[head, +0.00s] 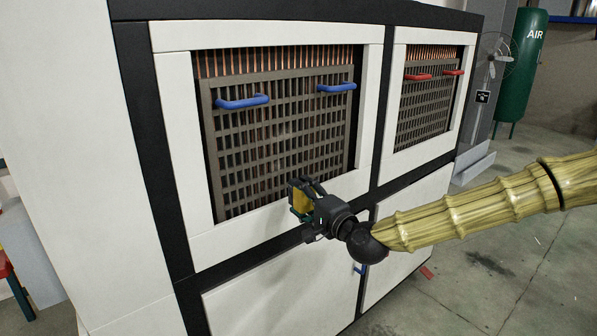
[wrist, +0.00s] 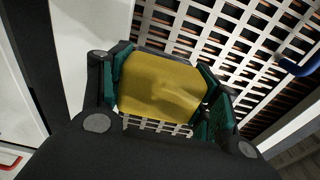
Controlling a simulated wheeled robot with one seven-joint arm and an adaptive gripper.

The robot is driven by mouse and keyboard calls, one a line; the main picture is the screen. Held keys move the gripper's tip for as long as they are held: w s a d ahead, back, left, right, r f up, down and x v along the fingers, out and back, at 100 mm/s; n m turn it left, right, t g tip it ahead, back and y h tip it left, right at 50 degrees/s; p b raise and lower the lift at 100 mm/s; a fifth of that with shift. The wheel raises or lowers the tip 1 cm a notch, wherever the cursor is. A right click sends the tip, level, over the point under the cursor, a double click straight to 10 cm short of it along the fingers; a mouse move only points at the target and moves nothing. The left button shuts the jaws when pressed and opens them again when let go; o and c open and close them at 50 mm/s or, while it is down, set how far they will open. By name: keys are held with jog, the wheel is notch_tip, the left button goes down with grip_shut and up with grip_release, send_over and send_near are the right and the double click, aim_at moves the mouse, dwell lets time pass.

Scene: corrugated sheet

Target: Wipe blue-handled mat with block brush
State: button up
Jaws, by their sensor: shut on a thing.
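The blue-handled mat is a grey grid panel (head: 280,135) in the left window of the white and black cabinet. It has two blue handles (head: 242,101) near its top. In the wrist view the grid (wrist: 225,25) fills the upper right, with part of a blue handle (wrist: 299,66) at the right edge. My gripper (head: 303,200) is in front of the panel's lower part. It is shut on the block brush (wrist: 163,88), of which a yellow block face shows between the green finger pads. Whether the brush touches the grid I cannot tell; its side towards the panel is hidden.
A second grid panel with red handles (head: 418,77) sits in the right window. The white cabinet frame (head: 180,130) borders the left window. A green air tank (head: 522,65) and a fan (head: 494,58) stand at the right. The concrete floor (head: 500,250) at the right is mostly clear.

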jog(key=y, duration=0.1)
send_near(272, 166)
jog(key=shift+n+g, duration=0.3)
jog(key=shift+n, duration=0.1)
jog(key=shift+r+p+x, duration=0.15)
jog(key=shift+p+x, duration=0.1)
jog(key=shift+x, duration=0.85)
jog(key=shift+r+p+x, duration=0.15)
jog(key=shift+p+x, duration=0.1)
jog(key=shift+x, duration=0.8)
jog(key=shift+x, duration=1.05)
jog(key=shift+b, duration=0.3)
